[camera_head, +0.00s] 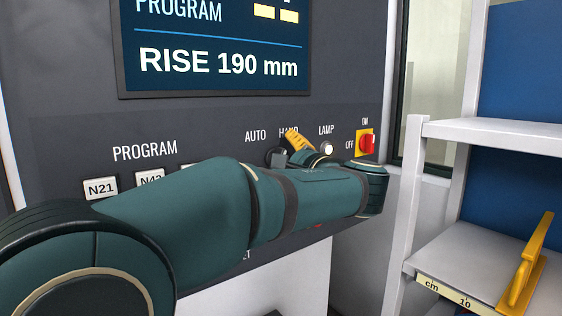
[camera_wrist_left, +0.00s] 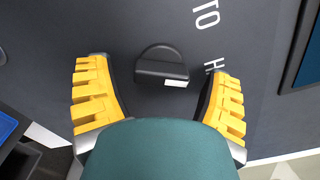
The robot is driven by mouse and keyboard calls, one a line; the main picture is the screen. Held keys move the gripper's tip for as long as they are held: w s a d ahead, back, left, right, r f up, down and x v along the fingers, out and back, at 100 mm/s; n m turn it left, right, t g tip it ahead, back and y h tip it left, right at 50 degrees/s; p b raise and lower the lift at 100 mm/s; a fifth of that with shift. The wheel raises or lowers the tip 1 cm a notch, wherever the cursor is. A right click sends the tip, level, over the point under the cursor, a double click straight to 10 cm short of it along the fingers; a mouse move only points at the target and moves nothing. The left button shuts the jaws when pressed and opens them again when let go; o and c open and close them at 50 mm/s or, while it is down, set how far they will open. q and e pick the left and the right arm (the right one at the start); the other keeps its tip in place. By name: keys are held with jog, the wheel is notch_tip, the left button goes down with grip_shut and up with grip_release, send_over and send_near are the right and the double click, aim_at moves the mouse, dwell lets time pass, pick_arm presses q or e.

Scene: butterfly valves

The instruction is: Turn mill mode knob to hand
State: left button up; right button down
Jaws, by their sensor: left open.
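The dark mill mode knob (camera_wrist_left: 160,68) is on the panel between my left gripper's fingers in the left wrist view. It is a round base with a raised bar and a white mark near its lower right end. I cannot tell which label the mark lines up with. In the head view the knob (camera_head: 277,157) shows only partly, below the AUTO and HAND labels. My left gripper (camera_wrist_left: 157,72) is open, its yellow fingers on either side of the knob with visible gaps. In the head view one yellow finger shows (camera_head: 299,142), partly covering HAND. My right gripper is not in view.
Right of the knob are a lit lamp button (camera_head: 327,147) and a red and yellow on/off switch (camera_head: 366,143). Program buttons (camera_head: 101,187) sit left, partly behind my arm. A screen (camera_head: 215,50) is above. A white shelf (camera_head: 500,133) stands right, with a yellow-handled object (camera_head: 530,262).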

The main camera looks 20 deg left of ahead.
pick_arm(q)
jog(key=v, duration=1.1)
jog(key=shift+s+d, duration=0.3)
